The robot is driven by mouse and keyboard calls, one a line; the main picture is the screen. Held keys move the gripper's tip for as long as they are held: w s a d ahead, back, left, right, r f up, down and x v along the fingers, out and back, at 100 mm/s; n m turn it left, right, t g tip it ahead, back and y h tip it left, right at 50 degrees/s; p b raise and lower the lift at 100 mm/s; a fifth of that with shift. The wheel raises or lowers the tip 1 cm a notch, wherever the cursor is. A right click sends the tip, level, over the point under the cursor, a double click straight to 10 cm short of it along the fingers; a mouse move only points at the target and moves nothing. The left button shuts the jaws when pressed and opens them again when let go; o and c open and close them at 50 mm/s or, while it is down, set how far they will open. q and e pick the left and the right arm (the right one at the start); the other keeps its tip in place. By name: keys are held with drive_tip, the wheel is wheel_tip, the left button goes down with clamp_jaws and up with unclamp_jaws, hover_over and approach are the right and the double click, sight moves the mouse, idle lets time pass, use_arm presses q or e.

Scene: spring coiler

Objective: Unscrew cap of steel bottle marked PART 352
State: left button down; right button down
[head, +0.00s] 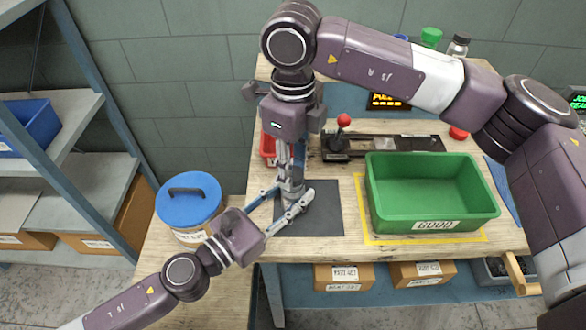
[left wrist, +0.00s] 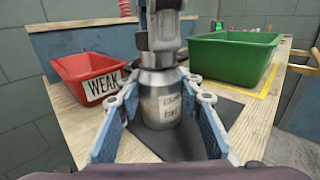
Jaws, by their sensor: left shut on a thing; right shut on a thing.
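The steel bottle (left wrist: 160,108) stands upright on a dark mat (left wrist: 205,110), with a handwritten label on its front that I cannot fully read. It also shows in the head view (head: 291,188), mostly covered by the grippers. My left gripper (left wrist: 160,90) is shut on the bottle's body, one blue-grey finger on each side. My right gripper (head: 291,168) points straight down from above and is shut on the bottle's cap. The cap is largely hidden by its fingers, which also show in the left wrist view (left wrist: 160,40).
A red bin marked WEAK (left wrist: 88,78) stands left of the bottle. A green bin marked GOOD (head: 430,190) stands right. A blue-lidded tub (head: 188,203) is at the left. A device with a red-knobbed lever (head: 343,140) stands behind. Blue shelving (head: 95,120) is far left.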

drive_tip(key=shift+r, duration=0.65)
drive_tip(key=shift+r, duration=1.95)
drive_tip(key=s+d+f+n, duration=0.35)
drive_tip(key=s+f, duration=0.25)
drive_tip(key=s, duration=0.3)
drive_tip(key=s+d+f+n, duration=0.3)
drive_tip(key=s+f+n, duration=0.1)
drive_tip(key=s+f, duration=0.4)
approach(321, 205)
drive_tip(key=s+f, duration=0.2)
drive_tip(key=f, duration=0.1)
drive_tip(key=s+f, duration=0.1)
drive_tip(key=f, duration=0.1)
drive_tip(key=shift+s+f, duration=0.1)
drive_tip(key=w, duration=0.3)
drive_tip(key=shift+w, duration=0.15)
drive_tip(key=shift+f, duration=0.75)
